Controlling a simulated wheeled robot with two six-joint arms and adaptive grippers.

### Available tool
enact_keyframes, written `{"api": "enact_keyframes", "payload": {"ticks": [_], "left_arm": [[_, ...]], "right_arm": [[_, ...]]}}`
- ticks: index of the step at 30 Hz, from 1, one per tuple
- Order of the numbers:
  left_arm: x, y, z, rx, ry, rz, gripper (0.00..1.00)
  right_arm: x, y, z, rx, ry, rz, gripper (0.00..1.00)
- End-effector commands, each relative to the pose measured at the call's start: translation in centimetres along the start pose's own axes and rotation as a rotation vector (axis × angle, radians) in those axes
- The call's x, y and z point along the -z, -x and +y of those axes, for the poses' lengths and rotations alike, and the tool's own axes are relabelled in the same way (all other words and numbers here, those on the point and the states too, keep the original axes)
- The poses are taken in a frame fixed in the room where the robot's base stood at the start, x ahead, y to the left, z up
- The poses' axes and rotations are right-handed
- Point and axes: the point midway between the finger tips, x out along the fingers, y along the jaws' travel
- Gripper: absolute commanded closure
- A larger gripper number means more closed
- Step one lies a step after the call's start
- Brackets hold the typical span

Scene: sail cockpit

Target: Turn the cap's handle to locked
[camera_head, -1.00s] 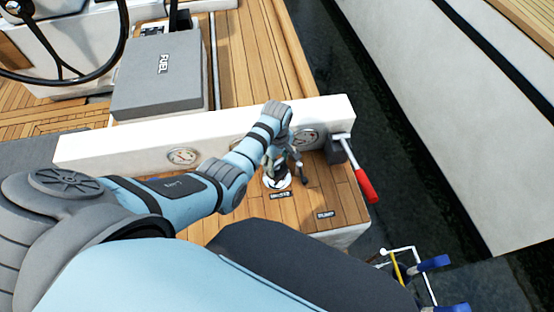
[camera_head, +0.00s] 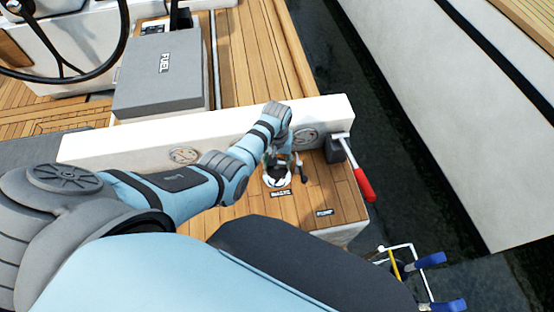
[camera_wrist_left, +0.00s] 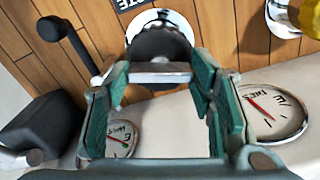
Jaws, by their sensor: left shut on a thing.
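The round cap (camera_head: 277,179) sits in the wooden deck above a small black label that seems to read WASTE. In the left wrist view the cap's dark top has a metal bar handle (camera_wrist_left: 160,72) across it, with a chrome ring (camera_wrist_left: 163,20) around the cap. My left gripper (camera_head: 278,160) is over the cap. In the wrist view its green-padded fingers (camera_wrist_left: 162,76) are shut on the handle, one at each end. The head view hides most of the handle behind my wrist. My right gripper is in neither view.
A white ledge with round gauges (camera_head: 305,137) runs just behind the cap. A red-handled lever (camera_head: 364,184) stands at the right on a dark block. A black-knobbed lever (camera_wrist_left: 65,35) stands near the cap. A yellow-topped fitting (camera_wrist_left: 310,17) is at the upper right.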

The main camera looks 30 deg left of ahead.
Motion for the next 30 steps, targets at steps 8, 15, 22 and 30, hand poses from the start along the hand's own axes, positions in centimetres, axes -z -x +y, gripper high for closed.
{"api": "enact_keyframes", "payload": {"ticks": [8,15,22,30], "left_arm": [[0.02,0.0,0.05,-0.001,-0.249,0.001,0.78],[0.02,0.0,0.06,-0.001,-0.424,0.001,0.78],[0.02,0.0,0.07,-0.001,-0.522,0.001,0.78],[0.01,0.0,0.08,-0.001,-0.562,0.001,0.78]], "right_arm": [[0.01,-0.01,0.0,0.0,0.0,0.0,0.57],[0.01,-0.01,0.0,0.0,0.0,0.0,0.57],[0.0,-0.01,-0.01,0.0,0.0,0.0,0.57],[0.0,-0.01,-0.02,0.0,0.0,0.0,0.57]]}}
